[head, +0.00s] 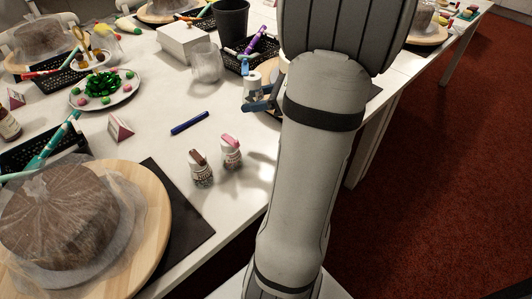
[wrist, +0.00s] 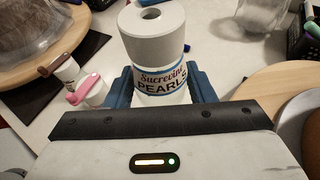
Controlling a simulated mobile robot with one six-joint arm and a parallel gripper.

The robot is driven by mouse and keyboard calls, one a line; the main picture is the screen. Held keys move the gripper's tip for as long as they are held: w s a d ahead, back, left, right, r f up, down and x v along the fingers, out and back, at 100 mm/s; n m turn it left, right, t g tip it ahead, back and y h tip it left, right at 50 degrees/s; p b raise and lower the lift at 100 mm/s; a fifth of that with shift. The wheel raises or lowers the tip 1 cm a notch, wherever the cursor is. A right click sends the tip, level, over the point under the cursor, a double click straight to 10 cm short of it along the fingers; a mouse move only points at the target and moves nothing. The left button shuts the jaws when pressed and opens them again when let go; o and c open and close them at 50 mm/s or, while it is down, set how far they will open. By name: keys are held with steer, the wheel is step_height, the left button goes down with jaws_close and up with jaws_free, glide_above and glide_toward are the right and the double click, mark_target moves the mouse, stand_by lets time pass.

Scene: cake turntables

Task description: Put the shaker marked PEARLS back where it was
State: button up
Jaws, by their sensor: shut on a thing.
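The shaker marked PEARLS (wrist: 160,78) is white with a blue-edged label and a pale grey lid with a round hole in its top. My gripper (wrist: 161,92) is shut on it, one blue finger on each side of its lower body. In the head view the shaker (head: 253,86) stands upright in the blue fingers, partly hidden by my arm. I cannot tell whether its base touches the table. Two other shakers, one with a brown top (head: 201,170) and one with a pink top (head: 231,153), stand side by side on the white table (head: 215,221).
A blue pen (head: 189,123) lies left of the gripper. A clear cup (head: 206,64), a white box (head: 184,45) and a black basket (head: 247,61) stand behind. A wrapped cake (head: 58,222) sits on a wooden turntable (head: 154,226) at front left. Bare table surrounds the two shakers.

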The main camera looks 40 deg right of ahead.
steer(key=s+d+f, duration=0.1)
steer(key=s, duration=0.2)
steer(key=b, duration=0.3)
glide_above(266, 143)
step_height(266, 143, down, 6)
steer(key=shift+r, duration=0.1)
steer(key=shift+f+b, duration=0.35)
steer(key=shift+f, duration=1.8)
steer(key=shift+f, duration=0.15)
steer(key=o, duration=1.1)
